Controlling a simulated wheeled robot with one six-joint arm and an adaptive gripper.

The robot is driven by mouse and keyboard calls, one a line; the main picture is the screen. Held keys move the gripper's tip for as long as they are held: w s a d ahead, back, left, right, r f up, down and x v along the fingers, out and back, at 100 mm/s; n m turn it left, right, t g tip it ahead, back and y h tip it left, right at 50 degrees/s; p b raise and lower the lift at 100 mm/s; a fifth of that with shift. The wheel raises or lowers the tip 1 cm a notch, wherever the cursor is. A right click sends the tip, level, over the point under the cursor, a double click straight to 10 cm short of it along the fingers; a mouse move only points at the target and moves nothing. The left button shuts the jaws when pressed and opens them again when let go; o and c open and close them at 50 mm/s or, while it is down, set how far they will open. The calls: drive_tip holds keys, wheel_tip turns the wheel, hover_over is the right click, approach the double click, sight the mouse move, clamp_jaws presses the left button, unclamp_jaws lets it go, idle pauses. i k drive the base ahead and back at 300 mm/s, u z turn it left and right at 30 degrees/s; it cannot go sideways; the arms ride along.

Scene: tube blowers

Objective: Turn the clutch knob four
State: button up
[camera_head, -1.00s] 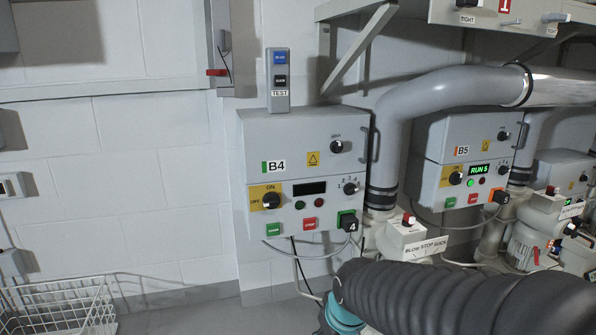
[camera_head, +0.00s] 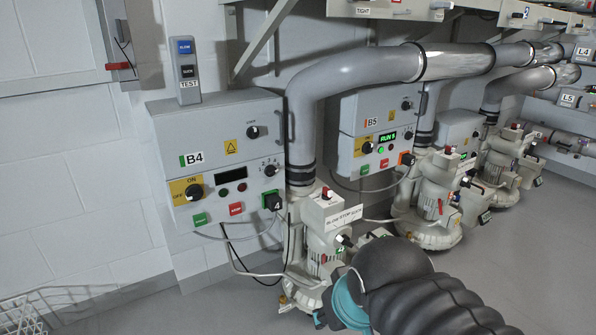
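The grey B4 control box (camera_head: 212,140) hangs on the wall left of the middle. It has a black selector knob (camera_head: 195,192) on a yellow ON/OFF plate, a small knob (camera_head: 252,132) at its upper right and another small knob (camera_head: 269,170) below that. A dark plug marked 4 (camera_head: 272,201) sits at its lower right corner. A pale blower (camera_head: 318,240) stands under the pipe beside it, with a red-topped part (camera_head: 327,193) and a black-and-white knob (camera_head: 344,240). I cannot read which knob is the clutch. My gripper is not in view; only my dark ribbed arm with a teal part shows.
The B5 box (camera_head: 372,135) reads RUN and hangs to the right, with more blowers (camera_head: 432,205) below. A large grey pipe (camera_head: 352,75) runs overhead. A white wire basket (camera_head: 22,318) is at the lower left. Grey floor (camera_head: 520,260) is open at the right.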

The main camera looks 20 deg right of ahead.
sight(327, 195)
drive_tip(key=k, duration=1.2)
drive_tip(key=z, duration=0.65)
drive_tip(key=i, duration=1.65)
drive_tip(key=u, duration=0.6)
